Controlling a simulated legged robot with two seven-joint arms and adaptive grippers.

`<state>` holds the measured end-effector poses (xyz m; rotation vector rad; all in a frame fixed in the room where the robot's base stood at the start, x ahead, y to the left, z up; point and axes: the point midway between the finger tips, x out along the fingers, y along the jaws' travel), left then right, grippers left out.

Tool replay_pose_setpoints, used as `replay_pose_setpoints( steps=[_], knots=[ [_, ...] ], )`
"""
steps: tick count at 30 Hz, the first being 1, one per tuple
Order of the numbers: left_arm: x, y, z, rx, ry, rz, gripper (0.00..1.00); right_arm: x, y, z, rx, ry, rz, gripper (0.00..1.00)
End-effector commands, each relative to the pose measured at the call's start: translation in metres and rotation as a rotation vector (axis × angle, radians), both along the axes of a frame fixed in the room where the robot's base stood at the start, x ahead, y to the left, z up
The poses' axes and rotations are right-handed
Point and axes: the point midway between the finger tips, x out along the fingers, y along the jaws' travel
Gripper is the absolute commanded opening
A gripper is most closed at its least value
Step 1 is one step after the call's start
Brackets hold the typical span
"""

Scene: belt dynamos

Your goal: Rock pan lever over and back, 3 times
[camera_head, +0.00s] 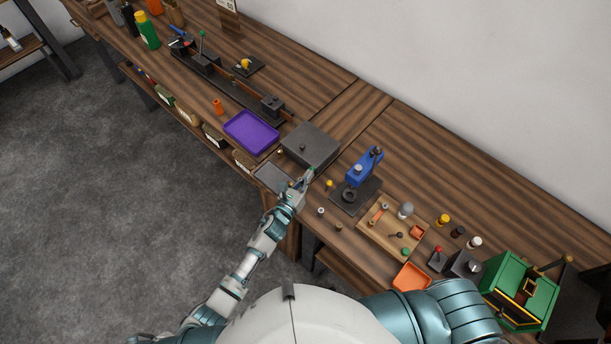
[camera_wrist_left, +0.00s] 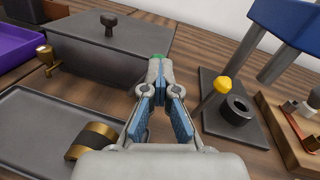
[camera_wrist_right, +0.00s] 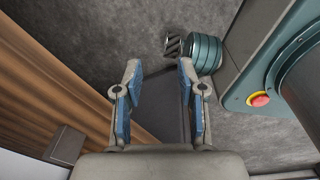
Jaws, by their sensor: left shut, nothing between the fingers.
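No part is labelled as the pan lever, so I cannot tell for certain which it is. My left gripper (camera_head: 311,174) is shut and empty in front of the dark lidded box (camera_head: 310,146). In the left wrist view its fingertips (camera_wrist_left: 159,75) meet, and a small green tip (camera_wrist_left: 158,56) shows just beyond them; contact is unclear. A yellow-knobbed stick (camera_wrist_left: 222,86) stands to the right, apart from the fingers. A brass knobbed fitting (camera_wrist_left: 45,54) is at the box's left side. My right gripper (camera_wrist_right: 159,72) is open and empty, over the floor.
A shallow dark tray (camera_head: 271,177) lies in front of the box, with a brass-and-black roller (camera_wrist_left: 91,143) at its near end. A purple tray (camera_head: 251,132) is to the left. A blue press (camera_head: 363,168) and a wooden parts tray (camera_head: 377,241) are to the right.

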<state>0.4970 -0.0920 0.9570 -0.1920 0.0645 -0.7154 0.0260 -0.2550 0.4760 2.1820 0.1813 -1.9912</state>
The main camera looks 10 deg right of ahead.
Motion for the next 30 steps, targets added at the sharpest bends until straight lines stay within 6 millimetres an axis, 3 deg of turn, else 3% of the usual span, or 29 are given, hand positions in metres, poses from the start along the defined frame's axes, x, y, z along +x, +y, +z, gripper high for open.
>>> replay_pose_setpoints(
  steps=[4, 10, 23, 30],
  knots=[
    [0.003, -0.005, 0.007, -0.001, -0.011, 0.001, 0.0, 0.001, 0.017, -0.001, 0.02, -0.002, -0.002, 0.4],
    [0.004, -0.006, 0.007, 0.002, -0.012, 0.003, 0.48, 0.001, 0.031, -0.001, 0.037, -0.002, 0.002, 0.4],
    [0.0, 0.008, 0.006, -0.011, -0.009, 0.003, 0.48, 0.005, 0.004, 0.0, 0.004, -0.007, 0.003, 0.4],
    [0.001, 0.009, 0.005, -0.01, -0.008, 0.005, 0.48, 0.001, 0.017, -0.001, 0.021, -0.003, 0.0, 0.4]
  ],
)
